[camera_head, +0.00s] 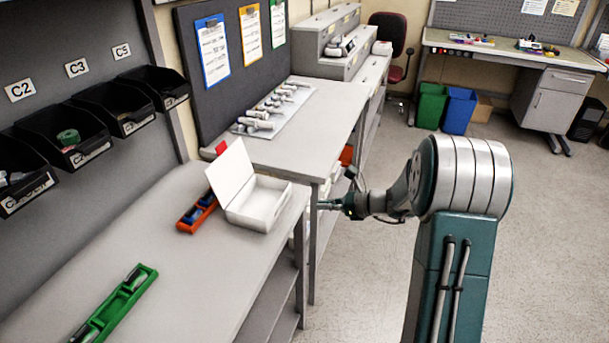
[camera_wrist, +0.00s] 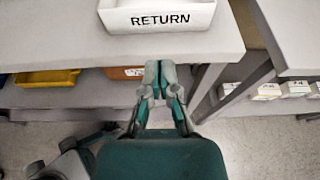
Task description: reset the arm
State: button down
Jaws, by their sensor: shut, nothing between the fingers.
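My arm reaches left across the head view, with my gripper (camera_head: 325,205) just off the right edge of the near grey table (camera_head: 190,285). In the wrist view my gripper (camera_wrist: 159,68) is shut and empty, its fingertips together just below the table's front edge. A white box (camera_head: 258,204) with its lid raised stands at that table's right end. In the wrist view the same box (camera_wrist: 160,17) bears the word RETURN and lies just beyond the fingertips, apart from them.
A red-orange tray (camera_head: 197,213) lies left of the box, and a green tray (camera_head: 115,303) lies nearer. Black bins (camera_head: 85,140) hang on the left wall. In the wrist view, a yellow bin (camera_wrist: 47,78) sits on the lower shelf. The floor (camera_head: 560,250) at right is clear.

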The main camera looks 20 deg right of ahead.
jog(key=s+a+r+n+g+h, duration=0.2)
jog(key=s+a+r+n+g, duration=0.1)
jog(key=s+a+r+n, duration=0.4)
jog(key=s+a+r+n+g+h, duration=0.2)
jog(key=s+a+n+g, duration=0.1)
jog(key=s+n, duration=0.4)
jog(key=s+d+r+n+t+h, duration=0.1)
jog(key=s+r+n+h, duration=0.1)
jog(key=s+n, duration=0.3)
jog(key=s+d+r+n+t+h, duration=0.1)
jog(key=s+n+h, duration=0.4)
jog(key=s, duration=0.6)
jog(key=shift+s+d+r+n+t, duration=0.15)
jog(key=shift+d+r+n+t, duration=0.15)
jog(key=shift+r+n+t, duration=0.4)
